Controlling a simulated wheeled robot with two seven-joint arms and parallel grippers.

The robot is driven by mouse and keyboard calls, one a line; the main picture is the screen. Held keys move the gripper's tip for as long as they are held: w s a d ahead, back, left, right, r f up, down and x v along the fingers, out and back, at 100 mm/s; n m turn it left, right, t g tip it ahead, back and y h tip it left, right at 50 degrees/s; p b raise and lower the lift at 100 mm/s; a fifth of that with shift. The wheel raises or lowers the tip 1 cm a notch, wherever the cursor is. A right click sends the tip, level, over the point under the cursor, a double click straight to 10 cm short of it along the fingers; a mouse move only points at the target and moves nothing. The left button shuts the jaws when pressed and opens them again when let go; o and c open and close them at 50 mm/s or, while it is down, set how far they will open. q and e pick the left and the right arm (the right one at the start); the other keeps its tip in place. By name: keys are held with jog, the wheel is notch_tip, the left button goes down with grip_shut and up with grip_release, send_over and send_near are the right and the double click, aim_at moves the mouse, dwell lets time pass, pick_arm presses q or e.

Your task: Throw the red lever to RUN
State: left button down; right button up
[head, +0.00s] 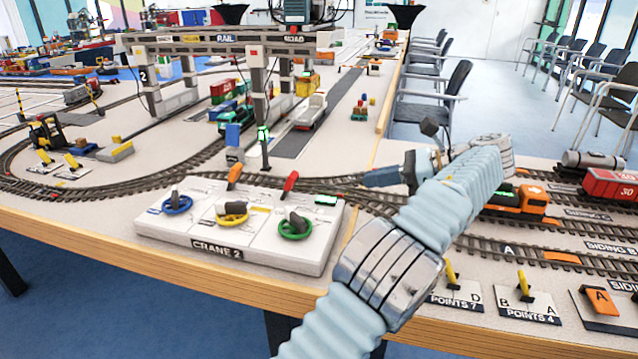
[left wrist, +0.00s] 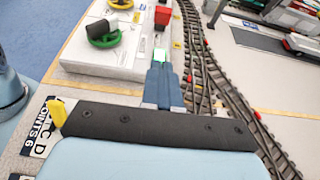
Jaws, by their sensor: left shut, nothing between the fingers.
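The red lever (head: 290,182) stands at the back edge of the white CRANE 2 panel (head: 270,255), right of an orange lever (head: 234,175). In the left wrist view the red lever's red part (left wrist: 162,15) shows near the top, beyond my fingertips. My left gripper (head: 367,178) is right of the panel, pointing left toward the lever. Its blue fingers (left wrist: 160,68) are shut and empty, apart from the lever. A small green-lit display (head: 326,199) lies between the fingertips and the lever. I cannot read a RUN mark. My right gripper is not in view.
The panel also carries blue, yellow and green handwheels (head: 296,227). Curved track (head: 140,187) runs behind it. A green signal post (head: 264,145) and the gantry crane (head: 225,40) stand farther back. An orange locomotive (head: 518,203) stands right of my arm, with yellow points levers (head: 524,287) in front.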

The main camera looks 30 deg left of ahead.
pick_arm(q)
jog(key=shift+a+f, duration=0.1)
jog(key=b, duration=0.3)
send_near(295, 181)
jog(key=a+f, duration=0.1)
jog(key=f, duration=0.2)
jog(key=a+f, duration=0.1)
jog(key=shift+a+f, duration=0.25)
jog(key=shift+a, duration=0.05)
jog(key=shift+s+a+r, duration=0.1)
jog(key=shift+a+r, duration=0.2)
jog(key=shift+a, duration=0.2)
jog(key=shift+s+a+r, duration=0.1)
jog(key=shift+a+r, duration=0.25)
jog(key=shift+a, duration=0.2)
jog(key=shift+s+a+r, duration=0.1)
jog(key=shift+a+r, duration=0.15)
jog(key=shift+a, duration=0.25)
